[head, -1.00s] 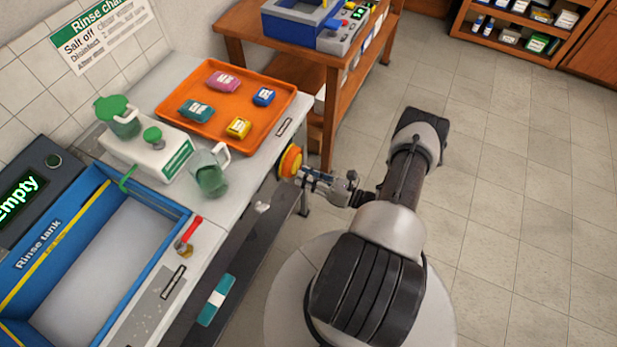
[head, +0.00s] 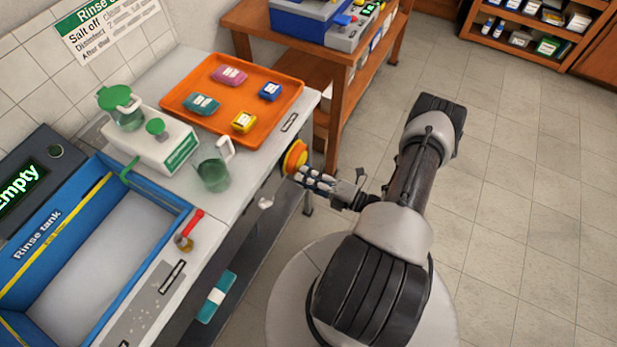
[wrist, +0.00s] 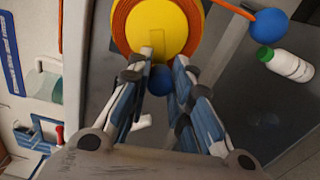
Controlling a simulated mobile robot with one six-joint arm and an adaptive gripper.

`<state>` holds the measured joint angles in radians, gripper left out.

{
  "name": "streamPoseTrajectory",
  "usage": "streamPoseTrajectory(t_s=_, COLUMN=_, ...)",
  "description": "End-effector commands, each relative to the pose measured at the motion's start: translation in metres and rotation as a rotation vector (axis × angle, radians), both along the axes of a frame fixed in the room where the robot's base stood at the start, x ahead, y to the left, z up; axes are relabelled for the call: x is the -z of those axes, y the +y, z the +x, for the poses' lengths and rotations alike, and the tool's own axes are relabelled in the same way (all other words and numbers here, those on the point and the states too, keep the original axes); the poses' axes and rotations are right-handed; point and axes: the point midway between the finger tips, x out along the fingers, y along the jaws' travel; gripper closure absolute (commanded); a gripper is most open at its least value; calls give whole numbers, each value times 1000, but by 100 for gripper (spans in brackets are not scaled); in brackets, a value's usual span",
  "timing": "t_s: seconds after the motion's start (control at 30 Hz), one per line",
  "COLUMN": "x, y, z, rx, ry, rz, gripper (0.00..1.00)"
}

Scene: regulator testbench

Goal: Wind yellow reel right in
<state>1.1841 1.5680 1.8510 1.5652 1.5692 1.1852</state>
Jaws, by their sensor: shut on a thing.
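The yellow reel (head: 296,157) is mounted on the end of the bench, with an orange rim. In the wrist view the yellow reel (wrist: 157,27) fills the top middle, its upper part cut off by the frame. A blue round knob (wrist: 160,79) shows at the reel's lower edge, between my fingers. My gripper (wrist: 163,60) is shut on this knob, its fingertips close to the reel's face. In the head view my gripper (head: 301,173) reaches the reel from the right. An orange hose (wrist: 232,9) leads off the reel to a blue ball (wrist: 269,26).
A white bottle with a green cap (wrist: 289,65) lies to the right in the wrist view. A green-tinted jug (head: 212,173) stands near the bench edge by the reel. An orange tray (head: 190,103) holds several packets. The floor right of my arm is clear.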

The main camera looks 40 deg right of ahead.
Motion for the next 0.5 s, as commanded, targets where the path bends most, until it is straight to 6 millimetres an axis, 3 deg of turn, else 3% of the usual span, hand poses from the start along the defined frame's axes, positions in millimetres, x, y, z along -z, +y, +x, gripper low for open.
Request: streamPoseTrajectory(t_s=0.5, x=-14, y=3, z=-1, rx=0, ry=137, rz=332, gripper=100)
